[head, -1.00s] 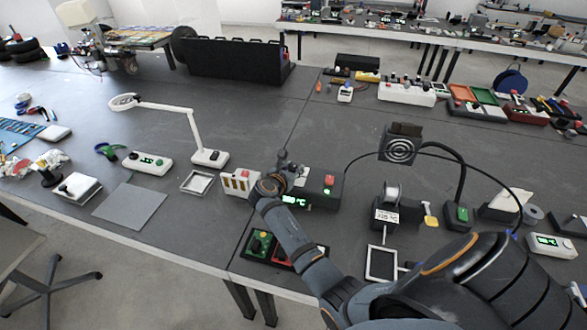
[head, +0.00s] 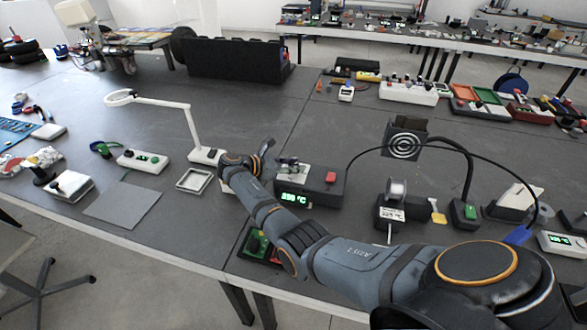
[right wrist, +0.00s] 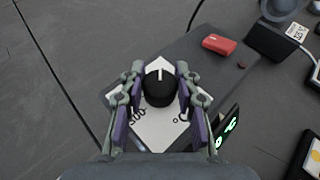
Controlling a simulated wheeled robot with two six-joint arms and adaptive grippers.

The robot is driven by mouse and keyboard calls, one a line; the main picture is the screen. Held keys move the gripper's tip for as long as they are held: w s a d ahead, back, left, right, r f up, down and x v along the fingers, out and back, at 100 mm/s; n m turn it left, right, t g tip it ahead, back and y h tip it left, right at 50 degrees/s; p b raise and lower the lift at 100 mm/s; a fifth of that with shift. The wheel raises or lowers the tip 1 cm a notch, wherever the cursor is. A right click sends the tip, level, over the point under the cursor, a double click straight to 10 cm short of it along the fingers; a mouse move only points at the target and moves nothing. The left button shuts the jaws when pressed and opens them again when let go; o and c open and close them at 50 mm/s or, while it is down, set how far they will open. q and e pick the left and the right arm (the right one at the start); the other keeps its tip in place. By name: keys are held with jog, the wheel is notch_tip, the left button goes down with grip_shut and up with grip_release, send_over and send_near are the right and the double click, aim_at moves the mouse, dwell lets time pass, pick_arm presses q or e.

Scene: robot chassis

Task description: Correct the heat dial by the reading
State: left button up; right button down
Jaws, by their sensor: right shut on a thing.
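The heat station (head: 325,196) is a dark box with a red button (head: 331,177) and a green lit display (head: 294,196), whose reading looks like 239 °C or 299 °C. Its heat dial (right wrist: 160,87) is a round black knob with a white pointer line, on a pale scale plate (right wrist: 158,130). My right gripper (head: 286,164) is over the left part of the station. In the right wrist view its fingers (right wrist: 160,84) are closed on both sides of the knob. The display there is seen at a slant. My left gripper is out of view.
A spool stand (head: 392,208) with a small temperature card stands right of the station. Bare table lies behind the station.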

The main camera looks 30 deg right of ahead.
dwell(0.5)
jog(key=c, duration=0.9)
grip_release()
jog(key=shift+c, duration=0.2)
jog(key=shift+a, duration=0.1)
jog(key=v, duration=1.1)
jog(key=shift+a+r, duration=0.2)
jog(key=shift+a, duration=0.15)
